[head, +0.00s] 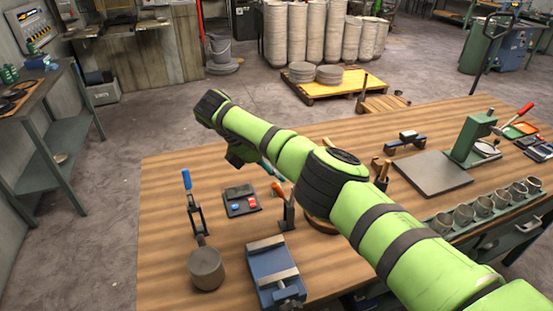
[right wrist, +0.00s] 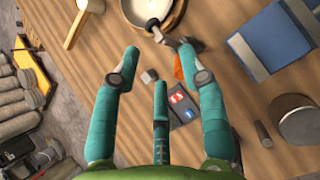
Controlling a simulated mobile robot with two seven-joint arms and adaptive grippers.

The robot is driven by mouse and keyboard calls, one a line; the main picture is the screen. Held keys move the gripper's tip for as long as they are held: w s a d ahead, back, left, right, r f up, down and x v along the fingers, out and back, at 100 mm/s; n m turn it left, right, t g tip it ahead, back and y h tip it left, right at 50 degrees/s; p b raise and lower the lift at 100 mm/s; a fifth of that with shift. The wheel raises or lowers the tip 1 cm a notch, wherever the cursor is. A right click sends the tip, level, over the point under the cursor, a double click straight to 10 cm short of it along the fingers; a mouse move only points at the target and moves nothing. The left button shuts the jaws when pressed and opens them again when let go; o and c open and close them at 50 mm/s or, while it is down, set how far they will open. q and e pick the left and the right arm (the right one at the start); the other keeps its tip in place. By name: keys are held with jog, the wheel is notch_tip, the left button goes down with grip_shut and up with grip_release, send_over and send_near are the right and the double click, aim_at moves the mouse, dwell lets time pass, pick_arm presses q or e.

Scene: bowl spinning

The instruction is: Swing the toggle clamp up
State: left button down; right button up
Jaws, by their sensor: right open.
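The orange-handled toggle clamp (head: 287,207) stands on the wooden bench in the head view, behind a blue vise. In the right wrist view its orange handle (right wrist: 178,66) shows beside the right finger, and its dark body lies near the bowl (right wrist: 150,8). In the head view my arm hides most of the round wooden piece by the clamp. My right gripper (right wrist: 158,62) is open, with teal fingers spread and nothing between them; the orange handle is apart from its grasp. In the head view it is mostly hidden by my arm (head: 270,170). My left gripper is not in view.
A blue vise (head: 275,275) and a grey cylinder (head: 206,269) are near the clamp. A blue-handled stand (head: 190,200) and a button panel (head: 241,200) lie to its left. A green press (head: 470,140) and several metal cups stand at right.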

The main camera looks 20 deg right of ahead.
jog(key=shift+r, duration=1.25)
jog(key=shift+s+f, duration=0.1)
